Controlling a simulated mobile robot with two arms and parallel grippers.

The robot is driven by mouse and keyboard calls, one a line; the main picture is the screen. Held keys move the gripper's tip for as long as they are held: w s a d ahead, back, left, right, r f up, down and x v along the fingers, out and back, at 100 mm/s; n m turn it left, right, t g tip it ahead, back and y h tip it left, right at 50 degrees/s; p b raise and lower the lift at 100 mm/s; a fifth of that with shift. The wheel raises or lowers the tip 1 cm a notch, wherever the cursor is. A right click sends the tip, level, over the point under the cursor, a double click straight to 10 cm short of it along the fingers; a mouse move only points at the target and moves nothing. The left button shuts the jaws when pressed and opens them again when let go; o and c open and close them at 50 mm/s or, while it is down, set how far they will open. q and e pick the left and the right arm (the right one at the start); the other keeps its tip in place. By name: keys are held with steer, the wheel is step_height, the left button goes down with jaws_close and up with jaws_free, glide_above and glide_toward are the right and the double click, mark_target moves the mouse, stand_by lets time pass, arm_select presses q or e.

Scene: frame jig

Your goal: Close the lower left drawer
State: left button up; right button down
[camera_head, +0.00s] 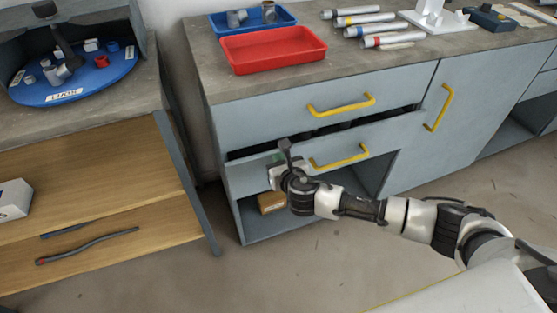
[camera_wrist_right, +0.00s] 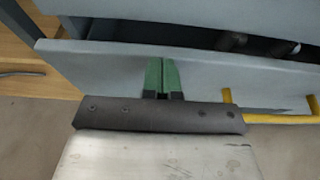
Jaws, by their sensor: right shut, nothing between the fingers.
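The lower left drawer (camera_head: 385,135) of the grey cabinet stands partly open, with a dark gap along its top edge below the upper drawer (camera_head: 290,101). It has a yellow bar handle (camera_head: 338,160). My right gripper (camera_head: 277,160) is at the left part of this drawer's front, left of the handle. In the right wrist view its green fingers (camera_wrist_right: 162,77) are together and empty, pointing at the drawer's grey front (camera_wrist_right: 95,72); they look to be at or very near the panel. Dark items show inside the drawer. My left gripper is not in view.
The worktop (camera_head: 350,65) holds a red tray (camera_head: 272,58), a blue tray, several cylinders and a white stand. An open shelf below the drawer holds a brown box (camera_head: 270,202). A wooden-shelved bench (camera_head: 90,190) stands at left. The floor in front is clear.

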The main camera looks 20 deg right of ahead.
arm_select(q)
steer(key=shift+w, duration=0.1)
arm_select(e)
steer(key=shift+w, duration=0.25)
steer(key=w, duration=0.2)
steer(key=shift+w+a+p, duration=0.15)
steer(key=shift+w+p, duration=0.15)
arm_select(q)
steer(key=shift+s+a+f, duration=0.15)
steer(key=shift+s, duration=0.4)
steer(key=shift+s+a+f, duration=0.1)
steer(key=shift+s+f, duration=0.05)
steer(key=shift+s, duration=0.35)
